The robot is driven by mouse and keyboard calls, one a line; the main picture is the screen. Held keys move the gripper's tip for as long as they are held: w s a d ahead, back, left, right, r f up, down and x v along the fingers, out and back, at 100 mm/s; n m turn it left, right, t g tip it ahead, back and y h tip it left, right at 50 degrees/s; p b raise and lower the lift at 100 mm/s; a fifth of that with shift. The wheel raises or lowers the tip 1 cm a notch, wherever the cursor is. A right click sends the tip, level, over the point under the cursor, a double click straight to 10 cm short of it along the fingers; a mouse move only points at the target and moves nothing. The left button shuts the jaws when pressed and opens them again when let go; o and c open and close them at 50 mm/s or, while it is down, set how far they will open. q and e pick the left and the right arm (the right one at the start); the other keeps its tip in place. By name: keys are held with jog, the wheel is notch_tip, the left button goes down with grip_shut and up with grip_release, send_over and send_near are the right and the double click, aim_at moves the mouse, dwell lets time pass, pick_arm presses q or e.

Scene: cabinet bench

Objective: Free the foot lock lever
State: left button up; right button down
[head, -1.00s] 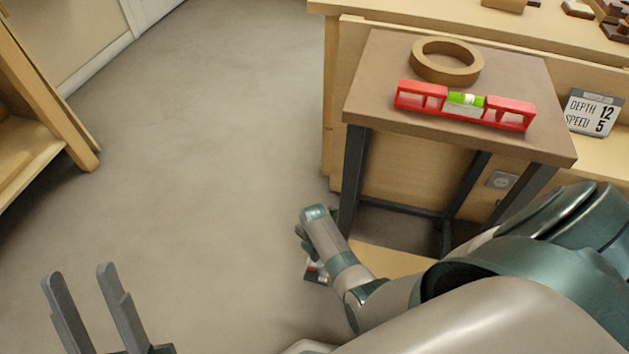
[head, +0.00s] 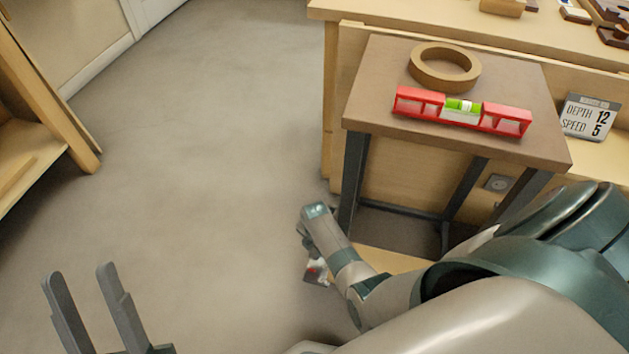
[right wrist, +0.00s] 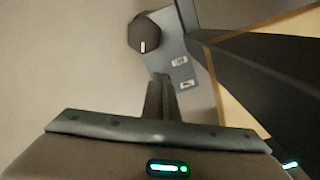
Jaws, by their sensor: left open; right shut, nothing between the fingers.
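My right gripper (right wrist: 160,80) is shut and empty in the right wrist view. Its fingertips appear over or close to the lower edge of a blue-grey plate (right wrist: 168,52). A dark round knob (right wrist: 145,34) with a white mark sits at the plate's upper left, and two small labels are on the plate. I cannot tell which part is the foot lock lever, or whether my fingers touch anything. My left gripper (head: 80,275) is open and empty, at the lower left.
A small brown-topped table (head: 400,100) with dark legs (head: 352,180) stands close to my right arm. It carries a tape ring (head: 412,72) and a red level (head: 505,118). A wooden bench stands behind, with a depth and speed sign (head: 590,117). Open floor lies left.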

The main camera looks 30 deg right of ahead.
notch_tip(320, 180, up, 7)
jog(key=p, duration=0.7)
dwell(0.3)
jog(key=shift+f, duration=0.1)
dwell(0.5)
